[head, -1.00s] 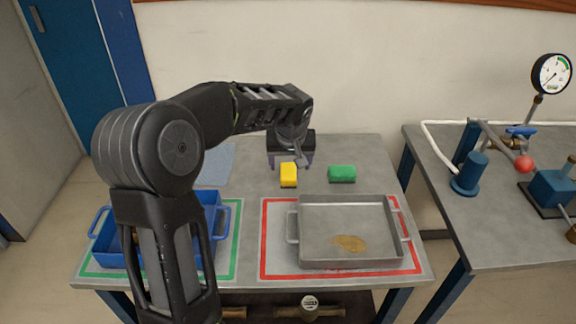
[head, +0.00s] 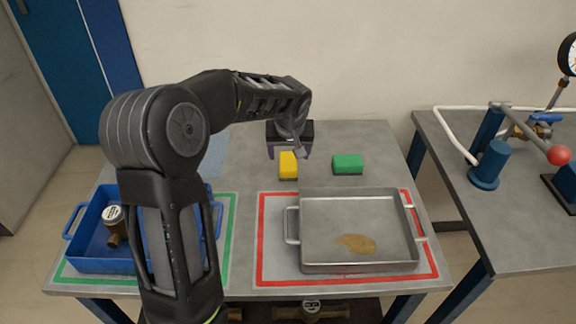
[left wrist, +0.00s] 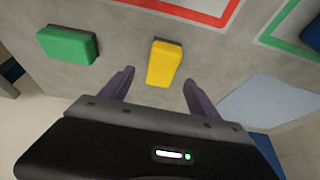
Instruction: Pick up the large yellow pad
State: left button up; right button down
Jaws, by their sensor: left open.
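The yellow pad (head: 288,166) is a small upright-looking block on the grey table, left of a green pad (head: 347,164). My left gripper (head: 289,153) is open above and just behind the yellow pad. In the left wrist view the yellow pad (left wrist: 164,63) lies ahead of the gap between the two spread fingers (left wrist: 158,84), apart from both, with nothing held. The green pad (left wrist: 67,45) is off to the left there. My right gripper is not in view.
A metal tray (head: 309,260) with a brown stain stands in the red-outlined area. A blue crate (head: 98,268) holding a gauge (head: 114,222) stands in the green outline, partly hidden by my arm. A blue-grey cloth (head: 217,153) lies at the left. A second table (head: 450,187) is at right.

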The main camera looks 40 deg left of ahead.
aim_at(288, 161)
pick_arm(q)
jog(key=shift+w+a+f, duration=0.15)
jog(key=shift+f, duration=0.3)
jog(key=p+x, duration=0.1)
jog(key=x, duration=0.4)
jog(key=shift+f, duration=0.15)
jog(key=shift+c, duration=0.4)
grip_shut()
notch_tip(288, 161, up, 10)
jog(key=shift+r+b, duration=0.1)
jog(key=shift+b, duration=0.2)
dwell(0.8)
